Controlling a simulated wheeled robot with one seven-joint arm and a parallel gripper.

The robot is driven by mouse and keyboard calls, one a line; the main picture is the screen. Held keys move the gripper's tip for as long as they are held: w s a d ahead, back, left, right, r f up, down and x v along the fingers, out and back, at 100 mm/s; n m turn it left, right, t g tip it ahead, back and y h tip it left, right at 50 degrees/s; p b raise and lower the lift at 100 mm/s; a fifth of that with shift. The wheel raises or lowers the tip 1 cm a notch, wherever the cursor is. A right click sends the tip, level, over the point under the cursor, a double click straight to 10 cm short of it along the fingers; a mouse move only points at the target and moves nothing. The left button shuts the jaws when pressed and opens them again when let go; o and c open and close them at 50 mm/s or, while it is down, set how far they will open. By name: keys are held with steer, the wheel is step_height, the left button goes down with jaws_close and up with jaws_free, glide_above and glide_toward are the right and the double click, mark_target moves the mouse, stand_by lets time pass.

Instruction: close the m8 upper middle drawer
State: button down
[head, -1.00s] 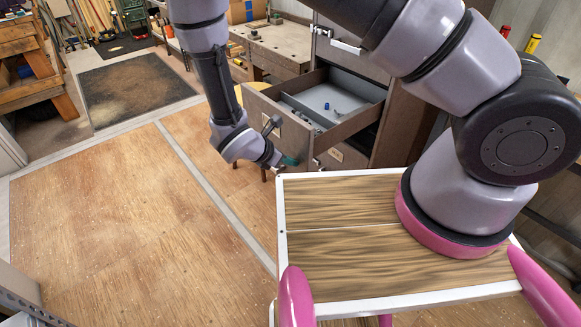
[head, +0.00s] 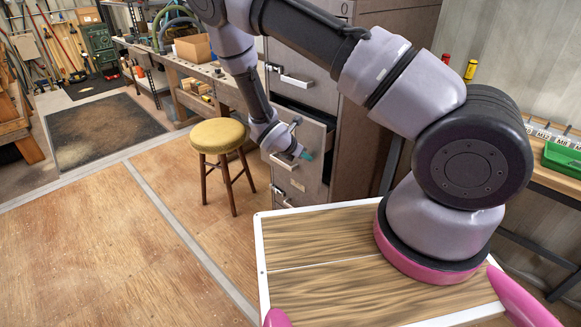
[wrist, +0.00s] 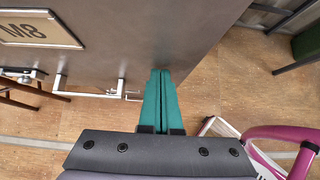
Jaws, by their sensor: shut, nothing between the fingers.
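The drawer's inside is hidden.
Another closed drawer with a handle (head: 297,82) is above, and more drawer fronts are below. A yellow-topped stool (head: 218,136) stands left of the cabinet. A workbench (head: 205,95) is behind it. Open wooden floor lies at the left.

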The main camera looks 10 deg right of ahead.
steer(key=w+d, duration=0.1)
steer(key=d, duration=0.1)
steer(key=w+d, duration=0.3)
steer(key=shift+w+d, duration=0.1)
steer(key=shift+d, duration=0.4)
steer(key=shift+w+d+r, duration=0.1)
steer(key=shift+d, duration=0.05)
